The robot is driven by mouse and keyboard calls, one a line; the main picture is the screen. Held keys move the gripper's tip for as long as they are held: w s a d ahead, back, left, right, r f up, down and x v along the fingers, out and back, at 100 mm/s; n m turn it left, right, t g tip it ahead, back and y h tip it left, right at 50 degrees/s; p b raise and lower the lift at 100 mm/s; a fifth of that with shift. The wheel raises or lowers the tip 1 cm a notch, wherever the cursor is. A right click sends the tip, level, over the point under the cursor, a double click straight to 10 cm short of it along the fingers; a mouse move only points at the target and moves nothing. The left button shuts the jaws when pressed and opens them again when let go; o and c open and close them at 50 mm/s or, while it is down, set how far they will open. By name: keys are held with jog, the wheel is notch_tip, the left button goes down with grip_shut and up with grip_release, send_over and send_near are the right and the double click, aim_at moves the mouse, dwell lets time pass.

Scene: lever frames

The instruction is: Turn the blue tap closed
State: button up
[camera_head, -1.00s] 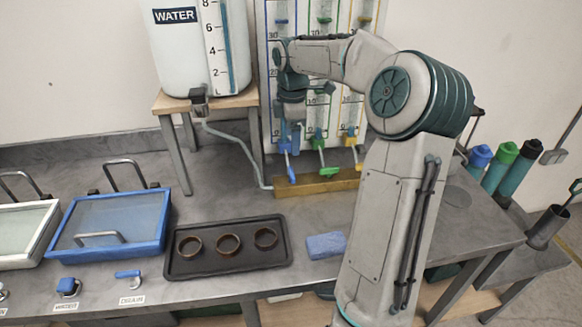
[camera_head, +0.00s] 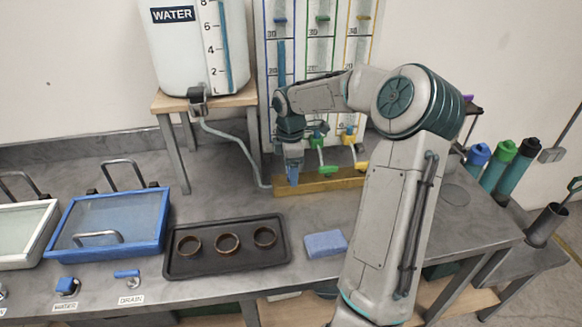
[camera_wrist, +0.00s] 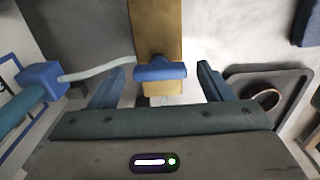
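The blue tap shows in the wrist view as a blue block body (camera_wrist: 42,80), a pale curved stem and a blue handle (camera_wrist: 160,70). The handle lies between the two spread fingers of my gripper (camera_wrist: 162,67), with a gap on each side. My gripper is open and does not hold it. In the head view my gripper (camera_head: 292,178) points down at the left end of the wooden bar. There it hides most of the blue tap. The green tap (camera_head: 327,169) and yellow tap (camera_head: 360,164) stand just to the right.
A wooden bar (camera_head: 320,184) runs under the taps. The gauge panel (camera_head: 300,60) stands behind. A water tank (camera_head: 192,60) on a stand is to the left. A black tray (camera_head: 215,268) with rings and a blue sponge (camera_head: 325,244) lie in front.

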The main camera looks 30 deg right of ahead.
jog(key=c, duration=0.8)
jog(key=shift+m, duration=0.4)
jog(key=m, duration=0.8)
jog(key=shift+b, duration=0.3)
jog(key=m, duration=0.5)
jog(key=shift+b, duration=0.35)
jog(key=shift+m, duration=2)
jog(key=o, duration=1)
